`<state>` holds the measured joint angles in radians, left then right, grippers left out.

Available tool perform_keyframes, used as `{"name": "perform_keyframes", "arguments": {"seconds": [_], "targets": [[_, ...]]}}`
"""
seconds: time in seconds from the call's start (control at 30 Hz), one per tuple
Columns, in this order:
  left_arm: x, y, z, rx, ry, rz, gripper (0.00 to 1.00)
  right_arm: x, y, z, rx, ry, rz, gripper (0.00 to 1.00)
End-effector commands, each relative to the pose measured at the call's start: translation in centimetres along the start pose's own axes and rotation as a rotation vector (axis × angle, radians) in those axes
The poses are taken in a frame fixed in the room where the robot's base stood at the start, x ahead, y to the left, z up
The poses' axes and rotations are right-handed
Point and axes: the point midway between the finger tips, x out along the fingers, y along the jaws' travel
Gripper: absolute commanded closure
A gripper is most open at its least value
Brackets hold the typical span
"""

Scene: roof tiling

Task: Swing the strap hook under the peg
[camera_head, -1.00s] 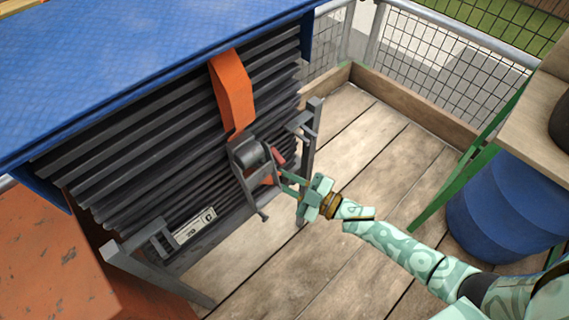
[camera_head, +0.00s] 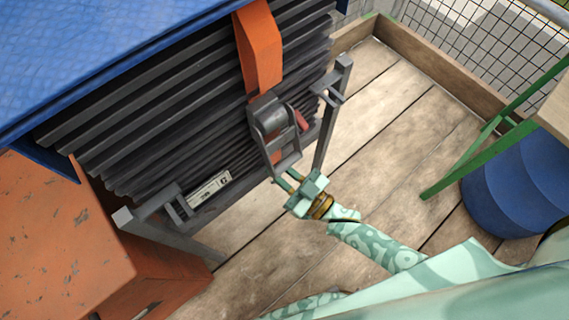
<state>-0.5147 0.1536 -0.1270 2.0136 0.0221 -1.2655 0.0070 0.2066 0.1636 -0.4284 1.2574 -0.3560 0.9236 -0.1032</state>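An orange strap (camera_head: 258,50) runs down over the stack of dark corrugated sheets (camera_head: 150,115) to a grey metal ratchet buckle (camera_head: 270,118) with a red part (camera_head: 301,120). A grey frame hangs below the buckle, with a bit of orange strap behind it. I cannot clearly make out the hook at its lower end. A short grey peg (camera_head: 331,96) juts from the right post of the stand. My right gripper (camera_head: 284,180) is at the lower end of the buckle frame, below the peg. Its fingers are too small to tell whether they grip. My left gripper is not in view.
A blue cover (camera_head: 90,70) lies over the stack. A rusty orange box (camera_head: 60,240) stands at the left, and a blue barrel (camera_head: 515,185) with green legs beside it at the right. Bare wooden decking (camera_head: 390,130) lies between stack and barrel.

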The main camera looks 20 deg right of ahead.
Motion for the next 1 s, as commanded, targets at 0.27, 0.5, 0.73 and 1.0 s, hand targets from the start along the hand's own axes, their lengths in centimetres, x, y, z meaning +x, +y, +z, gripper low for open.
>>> {"name": "perform_keyframes", "arguments": {"seconds": [0.27,0.5,0.73,1.0], "targets": [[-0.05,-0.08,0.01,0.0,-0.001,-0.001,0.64,-0.03,-0.35,0.11,0.023,0.001,0.003,1.0],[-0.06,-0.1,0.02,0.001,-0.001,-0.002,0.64,-0.03,-0.42,0.11,0.023,0.001,0.002,1.0],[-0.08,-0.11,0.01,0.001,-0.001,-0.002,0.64,0.01,-0.34,0.07,0.021,0.002,0.003,0.59],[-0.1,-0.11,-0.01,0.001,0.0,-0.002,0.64,0.04,-0.28,0.03,0.019,0.003,0.003,0.59]]}}
